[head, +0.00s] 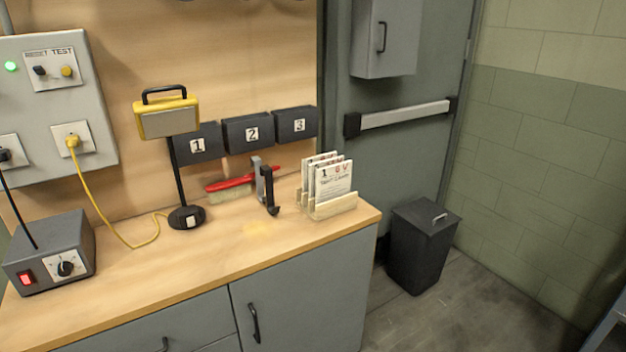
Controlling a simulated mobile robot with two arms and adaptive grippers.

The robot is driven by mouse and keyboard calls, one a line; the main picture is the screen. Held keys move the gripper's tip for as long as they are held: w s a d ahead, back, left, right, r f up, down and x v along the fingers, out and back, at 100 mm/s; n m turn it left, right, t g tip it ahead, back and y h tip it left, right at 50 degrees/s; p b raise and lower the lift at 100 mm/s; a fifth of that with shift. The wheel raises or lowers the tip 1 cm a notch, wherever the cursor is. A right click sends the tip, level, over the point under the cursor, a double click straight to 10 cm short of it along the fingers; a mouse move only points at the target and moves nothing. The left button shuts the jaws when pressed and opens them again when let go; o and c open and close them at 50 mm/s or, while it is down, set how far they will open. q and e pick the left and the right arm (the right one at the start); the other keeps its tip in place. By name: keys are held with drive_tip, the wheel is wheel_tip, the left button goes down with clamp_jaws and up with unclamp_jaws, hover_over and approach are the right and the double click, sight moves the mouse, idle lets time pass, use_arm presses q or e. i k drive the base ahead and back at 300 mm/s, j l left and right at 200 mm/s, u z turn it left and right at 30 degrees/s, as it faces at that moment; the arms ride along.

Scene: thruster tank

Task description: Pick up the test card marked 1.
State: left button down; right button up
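Several white test cards (333,181) stand upright in a slotted wooden holder (334,207) near the right end of the bench. They overlap one behind another, so only the front card's face shows well. Small dark and red marks run along the top of the front face, with printed lines below. A mark like a 1 shows at its upper left, but the print is too small to read surely. The rear cards show only edges and top strips. Neither of my grippers is in view.
The wooden bench top (200,262) is clear in front. Numbered black boxes (248,132) hang behind. A dark bin (423,245) stands on the floor at right.

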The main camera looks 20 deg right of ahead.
sight(333, 181)
drive_tip(key=i+z, duration=0.35)
drive_tip(key=i+j+z, duration=0.15)
drive_tip(key=i+z, duration=0.2)
drive_tip(key=i+j+z, duration=0.2)
drive_tip(key=i+z, duration=0.15)
